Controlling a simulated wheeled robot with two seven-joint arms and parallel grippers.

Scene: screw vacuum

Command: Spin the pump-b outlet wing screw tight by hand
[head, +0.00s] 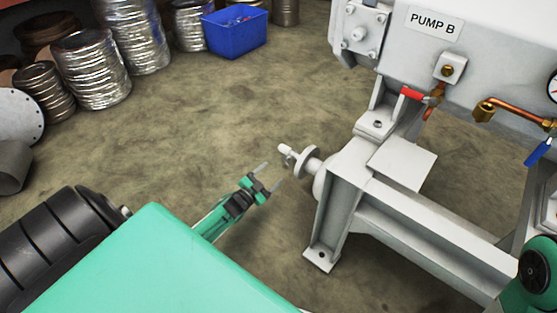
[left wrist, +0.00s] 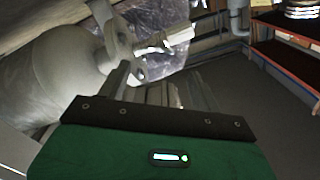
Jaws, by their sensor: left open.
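The white pump (head: 500,45), labelled PUMP B, stands at the right of the head view. A pale pipe stub with a round flange (head: 304,163) sticks out from its lower housing toward the left. A small pale fitting (head: 286,150), which looks like the wing screw, is at the stub's free end. My left gripper (head: 269,178) is open, just left of the flange, with a gap between. In the left wrist view, the pale fitting (left wrist: 160,42) lies beyond my left gripper (left wrist: 160,88), and nothing is visibly held. My right gripper is not in view.
The housing's angled foot (head: 320,258) stands on the floor right of my left gripper. A red-handled valve (head: 413,94) and a blue-handled valve (head: 537,153) are on the pump's side. Silver ducts (head: 90,70) and a blue bin (head: 235,32) are at the back. The middle floor is clear.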

